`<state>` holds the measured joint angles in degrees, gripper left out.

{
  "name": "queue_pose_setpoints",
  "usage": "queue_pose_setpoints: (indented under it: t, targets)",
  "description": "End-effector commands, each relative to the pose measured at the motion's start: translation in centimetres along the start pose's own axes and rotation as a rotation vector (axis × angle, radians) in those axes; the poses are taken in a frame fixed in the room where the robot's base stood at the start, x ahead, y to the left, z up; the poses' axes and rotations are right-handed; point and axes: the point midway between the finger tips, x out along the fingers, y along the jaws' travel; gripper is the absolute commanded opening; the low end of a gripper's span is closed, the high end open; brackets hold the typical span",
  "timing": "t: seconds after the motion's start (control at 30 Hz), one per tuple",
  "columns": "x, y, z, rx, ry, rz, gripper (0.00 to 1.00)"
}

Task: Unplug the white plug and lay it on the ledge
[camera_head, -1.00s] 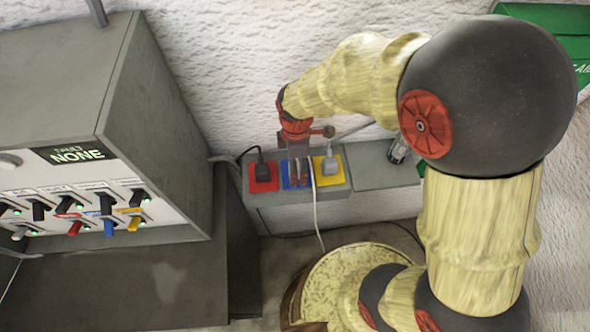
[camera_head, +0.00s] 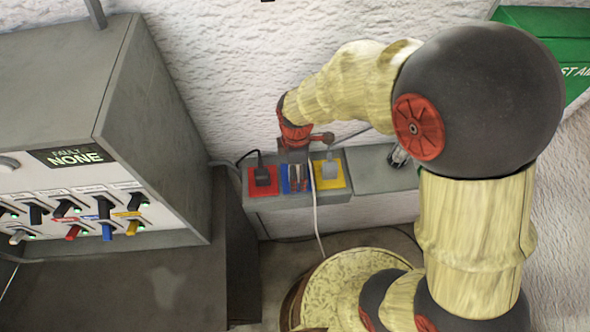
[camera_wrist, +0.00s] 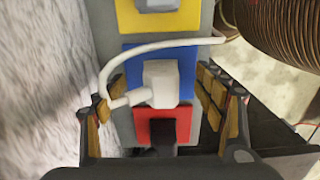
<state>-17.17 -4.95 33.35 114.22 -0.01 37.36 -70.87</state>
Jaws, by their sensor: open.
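The white plug (camera_wrist: 160,82) sits on the blue socket plate (camera_wrist: 132,62), in the middle of the wrist view. Its white cable (camera_wrist: 150,46) leaves toward the left and loops back over the blue plate to the right. My gripper (camera_wrist: 168,105) is open, with one finger on each side of the plug and a gap visible on both sides. In the head view my gripper (camera_head: 297,178) is over the blue plate and hides most of the plug. A flat grey ledge (camera_head: 375,172) lies right of the socket plates.
A black plug (camera_head: 262,176) sits on the red plate (camera_head: 255,188) to the left. A pale grey plug (camera_head: 330,169) sits on the yellow plate (camera_head: 340,182) to the right. A grey switch cabinet (camera_head: 155,130) stands left; the rough white wall (camera_head: 230,70) is behind.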

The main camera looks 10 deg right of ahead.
Motion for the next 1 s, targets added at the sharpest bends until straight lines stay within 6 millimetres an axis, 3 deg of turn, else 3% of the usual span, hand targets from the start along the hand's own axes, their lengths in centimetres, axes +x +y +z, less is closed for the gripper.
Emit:
queue_pose_setpoints:
  t: [0.63, 1.0]
  targets:
    - [0.03, -0.01, 0.01, 0.000, 0.000, 0.000, 0.70]
    - [0.03, -0.02, 0.01, 0.000, 0.000, -0.001, 0.50]
